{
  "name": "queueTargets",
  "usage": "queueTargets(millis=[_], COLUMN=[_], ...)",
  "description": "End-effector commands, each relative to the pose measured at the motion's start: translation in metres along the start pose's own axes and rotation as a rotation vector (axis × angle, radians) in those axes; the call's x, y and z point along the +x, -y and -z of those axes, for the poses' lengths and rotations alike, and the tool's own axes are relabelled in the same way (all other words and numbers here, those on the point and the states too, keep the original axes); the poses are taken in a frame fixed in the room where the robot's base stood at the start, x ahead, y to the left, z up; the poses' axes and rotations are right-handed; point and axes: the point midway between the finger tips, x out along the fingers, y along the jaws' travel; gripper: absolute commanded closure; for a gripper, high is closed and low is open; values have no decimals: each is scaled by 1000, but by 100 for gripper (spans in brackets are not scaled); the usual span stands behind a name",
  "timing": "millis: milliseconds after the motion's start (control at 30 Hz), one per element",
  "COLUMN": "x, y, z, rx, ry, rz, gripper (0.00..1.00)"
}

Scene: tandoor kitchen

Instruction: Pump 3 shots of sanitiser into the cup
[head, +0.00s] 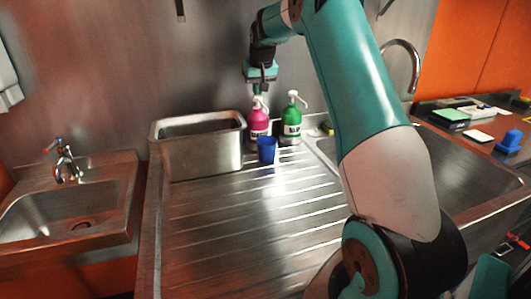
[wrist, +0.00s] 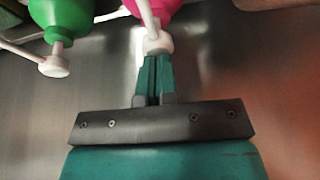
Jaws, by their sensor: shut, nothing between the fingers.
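A pink pump bottle (head: 258,121) with a white pump top stands at the back of the drainboard. A green pump bottle (head: 291,121) with a white pump stands to its right. The blue cup (head: 266,151) stands upright in front of the pink bottle, slightly right; its inside is not clear. My gripper (head: 260,90) is shut and points down just above the pink bottle's pump. In the wrist view, my closed fingertips (wrist: 156,58) are at the white pump head (wrist: 159,42); I cannot tell whether they touch. The cup is not in the wrist view.
A steel container (head: 200,158) stands left of the bottles, close to the pink one. The ribbed drainboard (head: 235,220) is clear in front. A sink basin with a curved tap (head: 413,60) lies to the right, partly behind my arm.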

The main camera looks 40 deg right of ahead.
Motion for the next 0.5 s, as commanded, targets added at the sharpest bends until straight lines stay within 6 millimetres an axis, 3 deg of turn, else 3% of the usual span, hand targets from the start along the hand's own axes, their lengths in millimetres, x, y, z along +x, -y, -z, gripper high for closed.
queueTargets(millis=[500], x=[13], y=[0], z=[-7], rx=[0], ry=[7], rz=[0], gripper=[100])
